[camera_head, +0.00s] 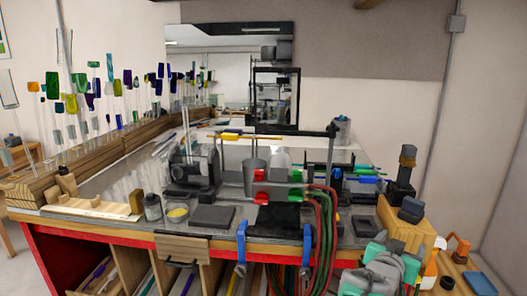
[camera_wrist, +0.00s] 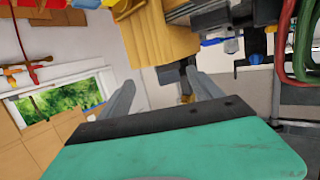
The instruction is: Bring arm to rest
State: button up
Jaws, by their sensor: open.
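My gripper (camera_wrist: 164,88) shows in the wrist view. Its two grey fingers stand well apart with nothing between them, so it is open and empty. My teal and grey arm (camera_head: 382,268) shows at the bottom right of the head view, in front of the bench's right end. Its fingertips cannot be made out there. In the wrist view the wooden end of the bench (camera_wrist: 158,45) lies beyond the fingers, with a gap before it that I cannot measure.
The workbench (camera_head: 110,225) fills the middle, with a metal cup (camera_head: 254,178) and equipment on it. Red and green hoses (camera_head: 326,235) hang over its front edge near my arm. An orange and white bottle (camera_head: 430,268) stands right of my arm. Glass rods (camera_head: 70,104) stand at the left.

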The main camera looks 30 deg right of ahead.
jog(key=w+a+f+n+t+y, duration=0.2)
jog(key=w+a+f+n+y, duration=0.15)
jog(key=w+a, duration=0.55)
jog(key=w+a+f+n+t+y, duration=0.1)
jog(key=w+a+f+n+y, duration=0.3)
jog(key=w+a, duration=0.5)
jog(key=s+a+f+n+g+y, duration=0.1)
jog(key=s+a+n+y, duration=0.1)
jog(key=a, duration=0.7)
jog(key=s+a+f+n+g+y, duration=0.1)
jog(key=s+a+f+n+y, duration=0.1)
jog(key=a, duration=0.8)
jog(key=s+a+f+n+g+y, duration=0.1)
jog(key=s+a+n+y, duration=0.1)
jog(key=a, duration=0.7)
jog(key=shift+s+a+f+n+g+y, duration=0.3)
jog(key=shift+n+g+y, duration=0.1)
jog(key=shift+n+y, duration=0.35)
jog(key=shift+d, duration=0.1)
